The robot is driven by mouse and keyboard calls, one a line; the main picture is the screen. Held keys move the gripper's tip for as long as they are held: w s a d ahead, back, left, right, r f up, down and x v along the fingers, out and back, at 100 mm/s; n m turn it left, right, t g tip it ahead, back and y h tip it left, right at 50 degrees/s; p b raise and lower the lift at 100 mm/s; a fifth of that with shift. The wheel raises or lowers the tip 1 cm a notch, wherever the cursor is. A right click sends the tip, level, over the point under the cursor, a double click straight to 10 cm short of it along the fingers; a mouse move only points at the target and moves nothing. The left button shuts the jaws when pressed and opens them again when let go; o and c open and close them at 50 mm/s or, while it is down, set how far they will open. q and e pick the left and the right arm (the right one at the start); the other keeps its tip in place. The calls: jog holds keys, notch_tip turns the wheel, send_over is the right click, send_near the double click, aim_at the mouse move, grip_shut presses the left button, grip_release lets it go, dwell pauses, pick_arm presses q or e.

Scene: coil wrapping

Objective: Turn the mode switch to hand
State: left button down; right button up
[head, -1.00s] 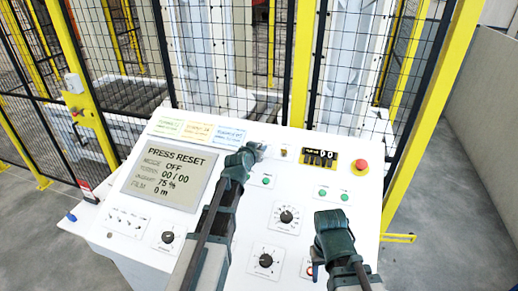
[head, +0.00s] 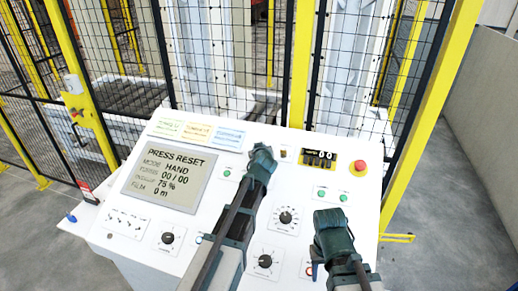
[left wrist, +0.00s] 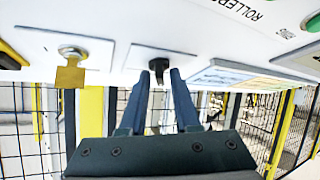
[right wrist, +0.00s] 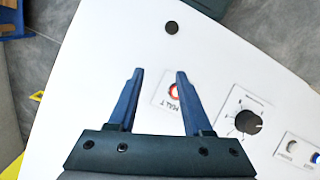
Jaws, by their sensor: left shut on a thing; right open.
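The mode switch is a black knob (left wrist: 158,66) on a pale plate in the left wrist view. My left gripper (left wrist: 160,73) is shut on it, with a finger on each side. In the head view my left gripper (head: 262,155) covers the switch at the upper middle of the panel. The display (head: 168,178) on the panel reads PRESS RESET, with MODE showing HAND.
A key with a yellow tag (left wrist: 70,74) sits beside the switch. A yellow and black mesh fence stands behind.

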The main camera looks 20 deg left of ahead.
pick_arm(q)
jog(key=shift+w+d+n+g+y+p, duration=0.1)
jog(key=shift+n+g+y+p, duration=0.1)
jog(key=shift+n+g+y, duration=0.45)
jog(key=shift+d+n+g+y+p, duration=0.15)
jog(key=shift+n+y, duration=0.3)
jog(key=shift+n, duration=0.5)
pick_arm(e)
jog(key=shift+r, duration=0.45)
pick_arm(q)
jog(key=shift+a, duration=0.15)
jog(key=shift+n, duration=0.6)
pick_arm(e)
jog(key=shift+r, duration=0.1)
pick_arm(q)
jog(key=c, duration=0.9)
grip_release()
jog(key=p+v, duration=0.3)
jog(key=v, duration=0.4)
jog(key=p+v, duration=0.3)
jog(key=v, duration=0.3)
jog(key=shift+d+r+p, duration=0.25)
jog(key=shift+d+p, duration=0.15)
pick_arm(e)
notch_tip(320, 180, up, 6)
jog(key=shift+r, duration=0.25)
